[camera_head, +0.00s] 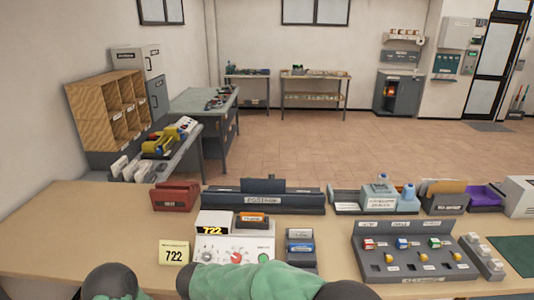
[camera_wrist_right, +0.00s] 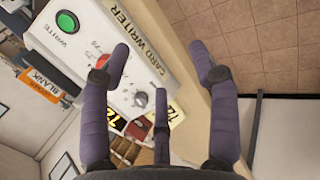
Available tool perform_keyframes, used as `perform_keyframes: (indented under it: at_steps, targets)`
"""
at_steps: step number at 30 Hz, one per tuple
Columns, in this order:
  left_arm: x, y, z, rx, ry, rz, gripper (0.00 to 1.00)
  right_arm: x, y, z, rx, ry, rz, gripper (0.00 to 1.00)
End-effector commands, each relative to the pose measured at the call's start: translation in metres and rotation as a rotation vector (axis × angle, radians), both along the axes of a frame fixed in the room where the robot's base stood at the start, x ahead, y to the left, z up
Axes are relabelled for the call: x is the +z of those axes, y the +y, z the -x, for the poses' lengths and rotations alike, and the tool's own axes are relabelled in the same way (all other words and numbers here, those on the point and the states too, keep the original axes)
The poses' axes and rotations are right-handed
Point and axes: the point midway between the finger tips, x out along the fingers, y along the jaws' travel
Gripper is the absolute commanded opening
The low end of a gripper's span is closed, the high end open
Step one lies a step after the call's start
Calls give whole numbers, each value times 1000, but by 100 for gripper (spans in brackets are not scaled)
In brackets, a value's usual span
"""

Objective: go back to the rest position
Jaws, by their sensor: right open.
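My right gripper (camera_wrist_right: 158,65) shows in the right wrist view with its purple-grey fingers spread wide and nothing between them. Beyond the fingers is the white card writer (camera_wrist_right: 150,75), with a green button, a red knob and a grey knob. In the head view the card writer (camera_head: 235,247) stands on the near counter with a yellow 722 display. Green and dark parts of my arms show along the bottom edge of the head view, just in front of it. I cannot make out any fingers there. My left gripper is not in view.
A yellow 722 card (camera_head: 174,253) stands left of the card writer. A red box (camera_head: 175,197), a long dark holder (camera_head: 264,201) and a grey switch panel (camera_head: 415,250) are on the counter (camera_head: 60,230). The counter's left part is clear. Open tiled floor lies behind.

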Motion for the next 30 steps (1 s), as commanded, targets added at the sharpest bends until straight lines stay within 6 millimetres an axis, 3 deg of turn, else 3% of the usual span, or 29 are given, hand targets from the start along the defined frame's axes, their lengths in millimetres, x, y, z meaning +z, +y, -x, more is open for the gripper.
perform_keyframes:
  at_steps: [8, 13, 18, 24, 30]
  targets:
    - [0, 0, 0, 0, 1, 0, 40, -87, -40, 20, -133, 205, -131, 61]
    - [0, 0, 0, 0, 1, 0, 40, -167, -81, 60, -358, 404, -313, 61]
    - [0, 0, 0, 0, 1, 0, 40, -229, -121, 109, -693, 549, -527, 61]
    - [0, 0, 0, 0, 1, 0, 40, -275, -168, 165, -1147, 597, -717, 61]
    - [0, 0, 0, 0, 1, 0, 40, -297, -207, 205, -1488, 548, -792, 61]
